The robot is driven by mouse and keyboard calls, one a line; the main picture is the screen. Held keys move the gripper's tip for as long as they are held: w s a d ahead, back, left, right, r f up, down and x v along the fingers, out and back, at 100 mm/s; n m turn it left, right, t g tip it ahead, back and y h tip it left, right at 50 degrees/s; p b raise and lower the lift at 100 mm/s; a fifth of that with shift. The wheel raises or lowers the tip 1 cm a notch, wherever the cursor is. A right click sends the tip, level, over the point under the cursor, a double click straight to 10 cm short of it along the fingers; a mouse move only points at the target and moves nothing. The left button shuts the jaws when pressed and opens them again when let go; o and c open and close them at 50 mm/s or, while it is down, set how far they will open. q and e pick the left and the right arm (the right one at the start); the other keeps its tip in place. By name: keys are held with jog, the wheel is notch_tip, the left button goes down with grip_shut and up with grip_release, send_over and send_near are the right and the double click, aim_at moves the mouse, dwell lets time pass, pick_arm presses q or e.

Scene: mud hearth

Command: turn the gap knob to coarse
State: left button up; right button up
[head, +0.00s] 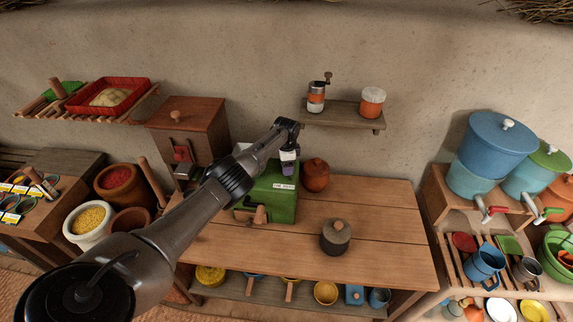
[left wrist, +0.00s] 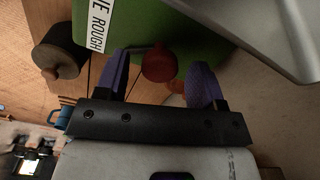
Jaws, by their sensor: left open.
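The green mill box (head: 284,208) stands on the wooden table, with a white label (head: 284,184) on it. In the left wrist view, the label (left wrist: 97,24) reads "...NE ROUGH". A red round knob (left wrist: 160,63) shows beside the green box (left wrist: 192,42) there; I take it to be the gap knob. It is hidden in the head view, and its setting is not readable. My left gripper (head: 289,168) is at the top of the box. Its purple fingers are open, one on each side of the knob; contact cannot be told. My right gripper is not in view.
A dark pot with a wooden lid (head: 335,238) stands at the table's front right, and a reddish round pot (head: 316,175) is right of the box. A wooden box (head: 188,130) is at the left. The table's right part (head: 390,220) is clear.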

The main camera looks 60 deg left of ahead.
pick_arm(q)
jog(key=shift+r, duration=0.3)
notch_tip(320, 180, up, 13)
jog(key=p, duration=0.1)
jog(key=shift+p, duration=0.4)
jog(key=shift+r, duration=0.1)
dwell(0.4)
